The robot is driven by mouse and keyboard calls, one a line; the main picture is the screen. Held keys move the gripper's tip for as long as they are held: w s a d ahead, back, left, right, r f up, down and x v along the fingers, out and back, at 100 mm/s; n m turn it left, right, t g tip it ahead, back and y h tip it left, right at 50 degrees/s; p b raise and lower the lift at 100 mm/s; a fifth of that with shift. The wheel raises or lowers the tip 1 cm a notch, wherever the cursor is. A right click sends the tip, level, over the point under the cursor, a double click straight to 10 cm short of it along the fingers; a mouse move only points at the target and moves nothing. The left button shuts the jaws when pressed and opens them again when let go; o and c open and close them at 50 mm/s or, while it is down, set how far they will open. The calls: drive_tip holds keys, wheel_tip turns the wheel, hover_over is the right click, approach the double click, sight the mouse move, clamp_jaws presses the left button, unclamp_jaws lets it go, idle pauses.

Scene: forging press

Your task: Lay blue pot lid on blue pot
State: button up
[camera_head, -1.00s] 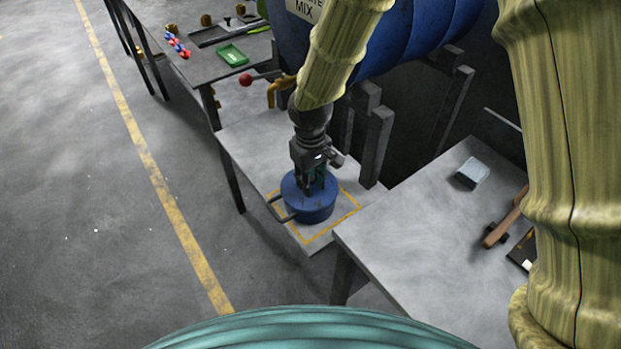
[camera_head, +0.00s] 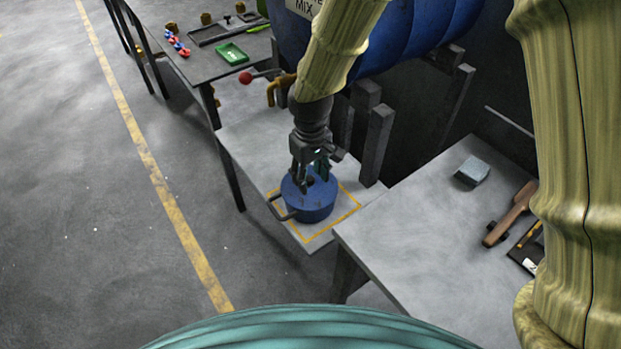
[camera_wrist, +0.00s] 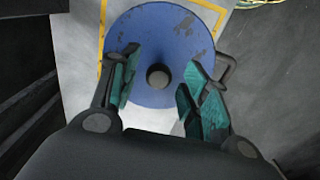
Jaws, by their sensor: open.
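The blue pot (camera_head: 312,210) stands upright inside the yellow outline on the small grey table in the head view. Its dark side handle (camera_head: 281,207) sticks out to the left. The blue pot lid (camera_wrist: 158,45) covers the pot top, a worn blue disc with a dark round knob (camera_wrist: 158,76) at its middle. From above I see no gap or tilt between lid and pot. My gripper (camera_wrist: 152,90) is open, with its teal-padded fingers apart on either side of the knob. In the head view my gripper (camera_head: 312,180) is just over the lid and hides part of it.
A blue tank (camera_head: 400,40) on dark posts (camera_head: 377,145) stands close behind the pot. A grey table (camera_head: 420,245) at right holds a grey-blue block (camera_head: 472,171) and a wooden-handled tool (camera_head: 512,213). A back table holds a green tray (camera_head: 232,54). The floor at left is clear.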

sight(311, 180)
wheel_tip(311, 180, up, 11)
drive_tip(key=shift+f+b, duration=0.2)
drive_tip(key=shift+b, duration=0.15)
idle(0.5)
